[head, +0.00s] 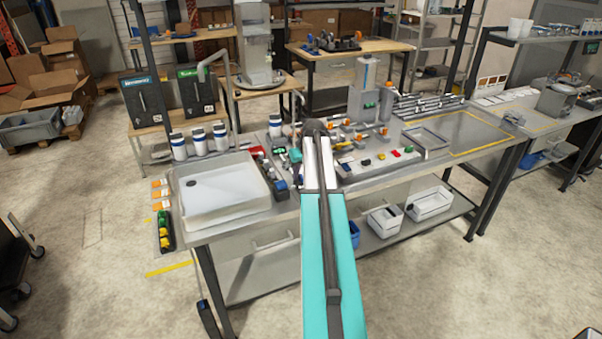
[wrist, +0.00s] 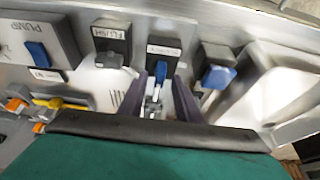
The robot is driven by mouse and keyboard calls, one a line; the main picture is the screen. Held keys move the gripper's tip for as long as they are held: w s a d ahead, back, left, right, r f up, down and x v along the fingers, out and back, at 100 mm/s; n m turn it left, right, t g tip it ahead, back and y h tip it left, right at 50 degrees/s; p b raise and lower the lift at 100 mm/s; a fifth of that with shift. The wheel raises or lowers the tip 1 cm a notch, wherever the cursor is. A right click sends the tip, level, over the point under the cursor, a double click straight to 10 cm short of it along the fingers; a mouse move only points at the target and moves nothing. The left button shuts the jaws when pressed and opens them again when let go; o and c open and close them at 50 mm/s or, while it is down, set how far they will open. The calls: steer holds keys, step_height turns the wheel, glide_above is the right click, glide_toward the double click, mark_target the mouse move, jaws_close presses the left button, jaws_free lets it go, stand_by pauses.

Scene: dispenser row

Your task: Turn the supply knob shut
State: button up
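In the wrist view, a row of small control blocks stands on a light panel. One black block with a blue knob (wrist: 160,71) lies straight ahead of my gripper (wrist: 159,101); its label is too blurred to read, so I cannot tell if it is the supply knob. My two dark fingers are apart, one on each side of the line to this knob. A small metallic part shows between them. I cannot tell whether the fingers touch the knob.
In the wrist view, a block marked PUMP with a blue lever (wrist: 38,55) and a block marked FLUSH with a grey knob (wrist: 109,60) stand left. Another blue knob (wrist: 218,76) stands right. In the head view, a white basin (head: 222,205) is left of my arm.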

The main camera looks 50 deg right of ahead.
steer(key=shift+f, duration=0.25)
jaws_close()
steer(key=shift+a, duration=0.15)
steer(key=shift+w, duration=0.1)
